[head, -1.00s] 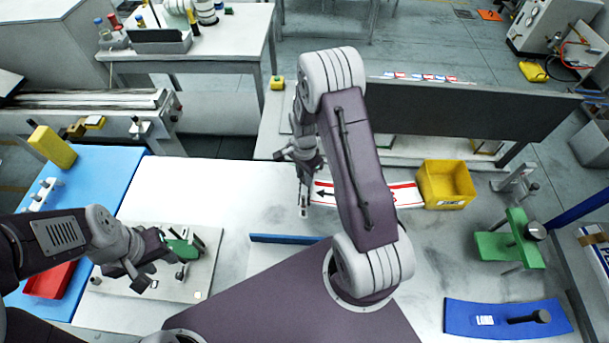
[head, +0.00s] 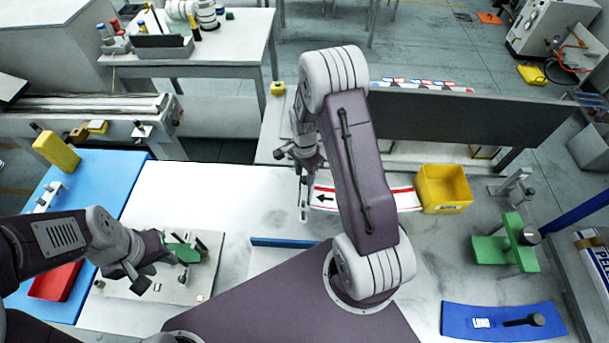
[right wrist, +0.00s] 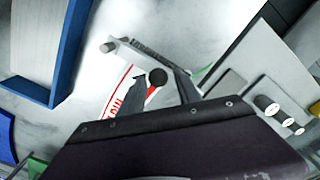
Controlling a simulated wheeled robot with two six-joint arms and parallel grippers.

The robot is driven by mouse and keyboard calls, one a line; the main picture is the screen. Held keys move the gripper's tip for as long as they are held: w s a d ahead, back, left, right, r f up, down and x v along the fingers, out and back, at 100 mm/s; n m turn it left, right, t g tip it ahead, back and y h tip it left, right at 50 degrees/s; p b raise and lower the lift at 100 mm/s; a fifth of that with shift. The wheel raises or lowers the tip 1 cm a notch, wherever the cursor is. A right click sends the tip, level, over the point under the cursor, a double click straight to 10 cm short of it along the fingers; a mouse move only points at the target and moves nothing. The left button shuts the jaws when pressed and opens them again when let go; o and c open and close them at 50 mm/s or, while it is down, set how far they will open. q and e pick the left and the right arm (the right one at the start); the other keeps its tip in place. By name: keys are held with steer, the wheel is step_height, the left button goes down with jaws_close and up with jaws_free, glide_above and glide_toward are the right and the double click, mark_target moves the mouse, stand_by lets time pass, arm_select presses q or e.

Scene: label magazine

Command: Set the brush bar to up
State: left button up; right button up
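I cannot single out the brush bar with certainty. In the right wrist view a grey bar (right wrist: 125,48) with unreadable lettering runs behind the fingers, and a round black knob (right wrist: 157,75) shows between them. My right gripper (right wrist: 164,82) looks open around the knob, with a gap on its right; contact with the left finger is unclear. In the head view my right gripper (head: 304,200) points down beside the white, red-edged strip (head: 402,198) with a black arrow. My left gripper (head: 160,265) is open beside a green part (head: 186,253) on a pale plate (head: 212,246).
A yellow bin (head: 443,190) stands right of the strip. A green stand (head: 505,245) with a black knob and a blue plate (head: 460,319) with a black handle are at the right. A blue-edged bar (head: 285,242) lies mid-table. A long dark panel (head: 465,120) stands behind.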

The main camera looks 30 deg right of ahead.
mark_target(305, 178)
steer(key=shift+s, duration=0.15)
step_height(305, 178, up, 8)
steer(key=shift+f+b, duration=0.1)
steer(key=shift+b, duration=1.05)
steer(key=shift+r, duration=0.6)
